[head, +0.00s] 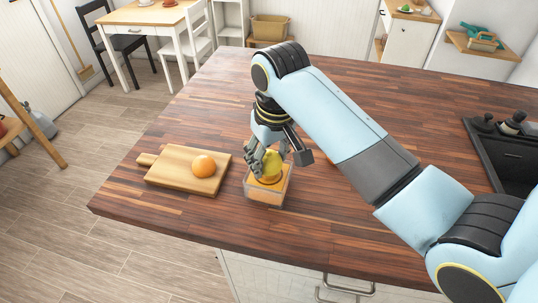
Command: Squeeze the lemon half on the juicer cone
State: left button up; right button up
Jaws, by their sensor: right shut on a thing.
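The juicer (264,194) is a squarish clear container with an orange top, on the wooden counter near its front edge. My right gripper (273,160) points down over it and is shut on the yellow lemon half (271,168). The lemon half is at the juicer's top. Its underside and the cone are hidden, so I cannot tell whether they touch. My left gripper is not in view.
A wooden cutting board (165,178) with a whole orange (204,166) lies left of the juicer. A dark sink (490,150) is at the right. The counter (225,95) is bare behind the board.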

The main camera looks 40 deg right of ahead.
jog(key=shift+f, duration=0.3)
jog(key=shift+r+n+p, duration=0.15)
jog(key=shift+n+p, duration=0.15)
jog(key=shift+p, duration=0.1)
jog(key=n, duration=0.2)
jog(key=shift+n+y, duration=0.3)
jog(key=m+h, duration=0.1)
jog(key=m, duration=0.5)
jog(key=shift+f, duration=0.2)
jog(key=shift+s, duration=0.1)
